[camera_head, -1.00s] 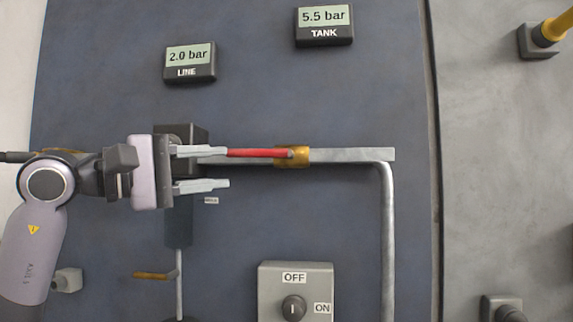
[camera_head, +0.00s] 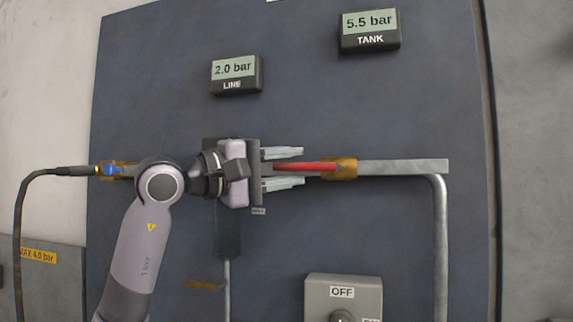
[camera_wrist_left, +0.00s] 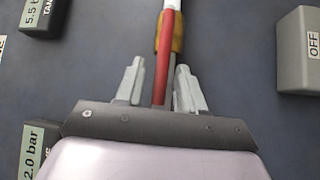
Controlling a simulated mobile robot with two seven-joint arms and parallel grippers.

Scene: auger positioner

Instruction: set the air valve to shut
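The air valve has a red lever (camera_head: 305,166) and a brass body (camera_head: 341,168) on a horizontal grey pipe (camera_head: 403,167). The lever lies along the pipe, pointing left from the brass body. My left gripper (camera_head: 285,168) is open, with one finger above the lever and one below it in the head view. In the left wrist view the red lever (camera_wrist_left: 164,68) runs between the two open fingers (camera_wrist_left: 158,85), with a gap on each side. The brass body (camera_wrist_left: 168,36) is beyond the fingertips. My right gripper is not in view.
The LINE gauge (camera_head: 235,73) reads 2.0 bar and the TANK gauge (camera_head: 370,31) reads 5.5 bar. A grey switch box (camera_head: 343,289) marked OFF is below the valve. A black hose (camera_head: 62,171) with a blue fitting (camera_head: 111,170) is at the left.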

